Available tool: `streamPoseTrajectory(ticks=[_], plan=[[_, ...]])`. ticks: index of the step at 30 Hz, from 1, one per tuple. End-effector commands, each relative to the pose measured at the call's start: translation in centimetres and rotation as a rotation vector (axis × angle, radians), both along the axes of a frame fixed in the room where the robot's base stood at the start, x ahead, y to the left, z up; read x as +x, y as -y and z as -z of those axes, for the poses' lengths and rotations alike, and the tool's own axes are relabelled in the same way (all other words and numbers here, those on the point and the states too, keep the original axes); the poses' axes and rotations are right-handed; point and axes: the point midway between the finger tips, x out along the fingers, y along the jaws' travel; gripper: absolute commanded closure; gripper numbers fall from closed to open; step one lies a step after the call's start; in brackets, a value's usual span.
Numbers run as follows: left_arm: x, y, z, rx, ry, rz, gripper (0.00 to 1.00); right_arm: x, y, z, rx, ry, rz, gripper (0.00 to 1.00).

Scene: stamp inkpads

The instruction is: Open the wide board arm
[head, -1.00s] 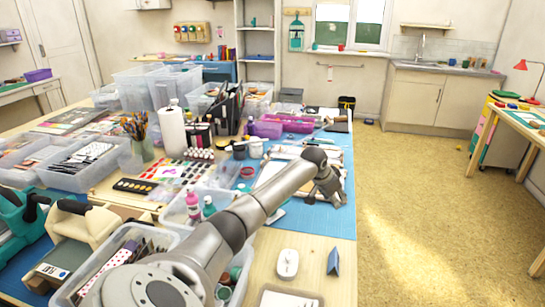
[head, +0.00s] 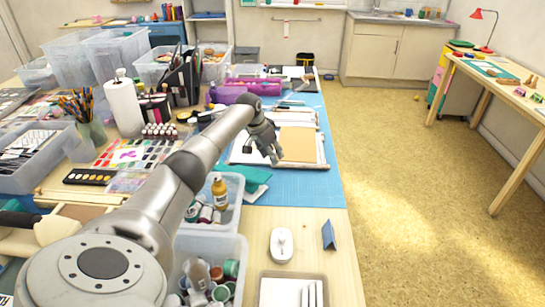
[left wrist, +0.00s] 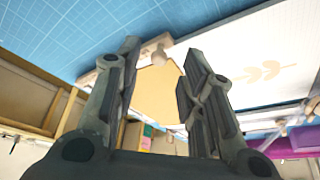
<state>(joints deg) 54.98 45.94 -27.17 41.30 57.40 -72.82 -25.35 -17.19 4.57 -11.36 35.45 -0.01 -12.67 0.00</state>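My left gripper (head: 275,157) is over the near part of a board on the blue mat (head: 310,187). The board (head: 299,145) has a tan panel and pale edges. In the left wrist view, the fingers of my left gripper (left wrist: 160,48) are apart with nothing held between them. A pale wooden bar (left wrist: 135,58) with a round knob (left wrist: 159,57) shows near and between the fingertips. The tan panel (left wrist: 157,88) lies behind the knob. I cannot tell whether a finger touches the bar. My right gripper is not in view.
A clear bin of bottles (head: 213,217) and a teal pad (head: 255,179) are left of the board. A white mouse-like object (head: 282,244), a blue folded piece (head: 328,236) and a tray (head: 292,292) lie nearer. Purple cases (head: 250,87) are behind. Open floor is to the right.

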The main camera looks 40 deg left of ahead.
Motion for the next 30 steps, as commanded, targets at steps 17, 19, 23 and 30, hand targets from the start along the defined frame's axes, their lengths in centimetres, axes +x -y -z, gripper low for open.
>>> streamPoseTrajectory(ticks=[17,19,23,30], plan=[[0.8,0.1,1.9,0.001,0.0,0.001,0.63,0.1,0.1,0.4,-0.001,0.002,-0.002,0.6],[0.8,0.1,1.9,0.001,0.0,0.001,0.68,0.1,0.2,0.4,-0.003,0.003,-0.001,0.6],[0.8,0.1,1.9,0.001,0.0,0.001,0.85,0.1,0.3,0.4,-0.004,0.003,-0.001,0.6],[0.8,0.1,1.9,0.001,0.0,0.001,1.0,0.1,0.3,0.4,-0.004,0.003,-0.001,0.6]])
